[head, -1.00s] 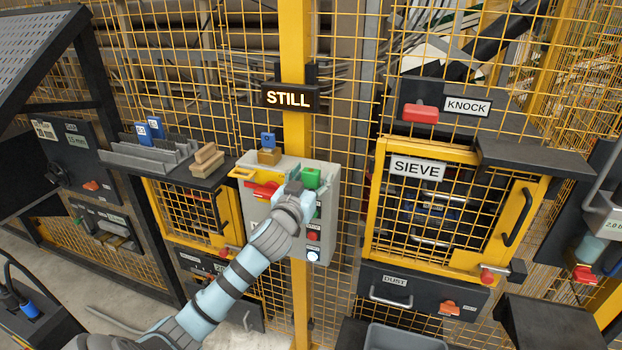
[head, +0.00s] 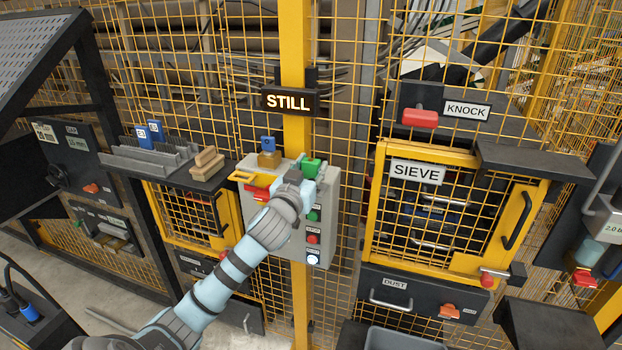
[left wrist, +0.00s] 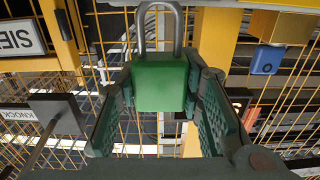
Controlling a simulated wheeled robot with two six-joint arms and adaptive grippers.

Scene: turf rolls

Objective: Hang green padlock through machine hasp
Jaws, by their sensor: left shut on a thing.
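The green padlock (head: 311,167) is in my left gripper (head: 301,178), in front of the upper right of the grey control box (head: 325,210). In the left wrist view the padlock body (left wrist: 160,84) sits between the two fingers of the gripper (left wrist: 160,100), with its grey shackle pointing up in the picture. A yellow piece (head: 243,177) and a red piece (head: 257,192) show at the box's upper left, apart from the padlock. My gripper and wrist partly cover this area. I cannot tell which part is the hasp. My right gripper is not in view.
A blue tag (head: 268,143) on a tan block (head: 269,160) is above the box. A yellow post (head: 296,60) with a STILL sign (head: 290,99) rises behind it. A shelf with wooden blocks (head: 207,163) is at left, the sieve door (head: 455,215) at right.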

